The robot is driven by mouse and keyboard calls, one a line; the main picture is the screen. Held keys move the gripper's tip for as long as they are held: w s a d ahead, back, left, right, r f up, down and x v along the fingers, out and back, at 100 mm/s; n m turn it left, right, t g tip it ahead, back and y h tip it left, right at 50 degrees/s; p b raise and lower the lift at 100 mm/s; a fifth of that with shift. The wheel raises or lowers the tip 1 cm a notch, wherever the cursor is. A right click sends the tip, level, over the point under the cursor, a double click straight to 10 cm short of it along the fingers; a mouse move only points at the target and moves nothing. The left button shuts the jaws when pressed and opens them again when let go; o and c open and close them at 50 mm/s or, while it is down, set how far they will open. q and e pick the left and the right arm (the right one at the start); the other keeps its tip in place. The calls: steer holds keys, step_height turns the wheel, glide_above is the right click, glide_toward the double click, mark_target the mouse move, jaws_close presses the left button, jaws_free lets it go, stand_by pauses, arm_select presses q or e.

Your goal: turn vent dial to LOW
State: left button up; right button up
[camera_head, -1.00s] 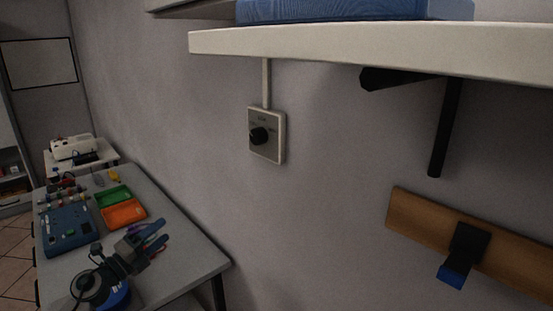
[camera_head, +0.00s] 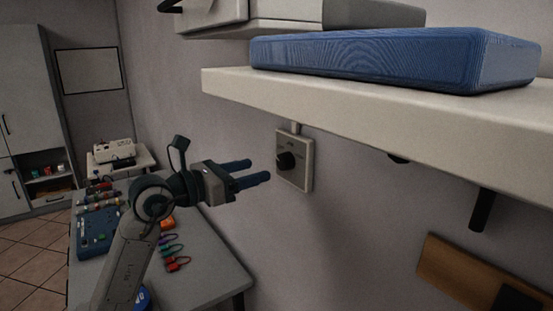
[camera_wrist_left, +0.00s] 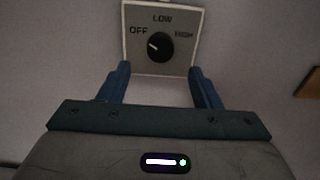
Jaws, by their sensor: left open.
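The vent dial is a black round knob (camera_head: 286,161) on a pale square plate (camera_head: 306,176) on the wall under the shelf. In the left wrist view the plate is labelled OFF at left, LOW at top and HIGH at right. The knob (camera_wrist_left: 160,46) there has a light pointer mark on its left side, towards OFF. My left gripper (camera_head: 259,171) is open and empty, just left of the plate in the head view and apart from the knob. In the left wrist view its blue fingers (camera_wrist_left: 159,72) are spread, with the knob beyond and between them. My right gripper is not in view.
A thick white shelf (camera_head: 330,100) juts out above the dial and carries a blue flat box (camera_head: 390,62). A dark bracket (camera_head: 481,210) and a wooden board (camera_head: 455,272) are at lower right. Below, a grey table (camera_head: 215,270) holds several small items.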

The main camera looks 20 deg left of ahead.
mark_target(281, 163)
arm_select(q)
steer(key=p+x, duration=0.2)
steer(key=x, duration=0.4)
steer(key=shift+w+r+p, duration=0.1)
steer(key=shift+p, duration=0.25)
steer(key=shift+w+d, duration=0.25)
steer(key=shift+d, duration=0.05)
steer(key=c, duration=1)
